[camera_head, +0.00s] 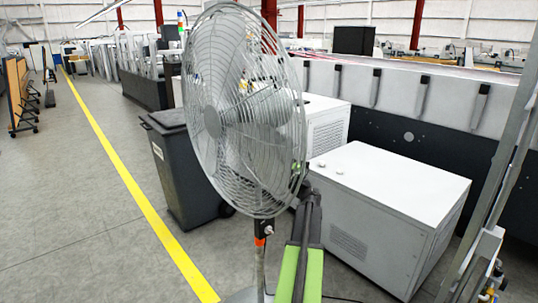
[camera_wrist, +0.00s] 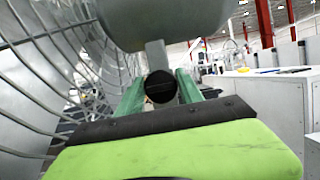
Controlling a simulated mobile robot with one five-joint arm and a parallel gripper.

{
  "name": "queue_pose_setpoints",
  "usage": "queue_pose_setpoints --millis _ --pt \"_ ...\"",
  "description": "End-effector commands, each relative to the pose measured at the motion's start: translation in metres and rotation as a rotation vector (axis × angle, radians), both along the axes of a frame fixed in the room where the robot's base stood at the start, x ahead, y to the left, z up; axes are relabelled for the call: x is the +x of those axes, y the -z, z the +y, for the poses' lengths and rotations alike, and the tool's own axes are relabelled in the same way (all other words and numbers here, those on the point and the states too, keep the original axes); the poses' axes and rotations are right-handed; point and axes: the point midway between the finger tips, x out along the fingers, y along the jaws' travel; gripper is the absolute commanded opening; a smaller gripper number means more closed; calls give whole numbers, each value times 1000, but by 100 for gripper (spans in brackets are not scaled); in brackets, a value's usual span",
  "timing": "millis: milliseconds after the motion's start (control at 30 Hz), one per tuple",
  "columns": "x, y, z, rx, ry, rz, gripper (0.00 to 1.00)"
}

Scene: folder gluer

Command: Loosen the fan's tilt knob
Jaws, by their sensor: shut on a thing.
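The pedestal fan (camera_head: 245,110) stands upright in the middle of the head view, its wire cage facing left. In the wrist view its cage (camera_wrist: 40,75) fills the left side and its grey motor housing (camera_wrist: 165,22) hangs above. The black round tilt knob (camera_wrist: 160,87) sits just below the housing's bracket. My gripper (camera_wrist: 160,90) has its two green fingers on either side of the knob and is shut on it. In the head view my green arm reaches up behind the cage, and the knob is hidden there.
A white cabinet (camera_head: 390,205) stands close to the right of the fan. A dark grey bin (camera_head: 185,165) is behind it to the left. A yellow floor line (camera_head: 130,180) runs along the left, with open floor beyond it.

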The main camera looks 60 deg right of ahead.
Motion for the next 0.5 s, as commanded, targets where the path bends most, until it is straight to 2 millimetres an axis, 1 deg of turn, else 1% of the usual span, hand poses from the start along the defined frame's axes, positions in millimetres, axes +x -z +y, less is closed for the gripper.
queue_pose_setpoints --millis 267,500 --pt "1 -2 -1 -117 -2 38 3" --pt "1 -4 -2 -313 -2 103 3"
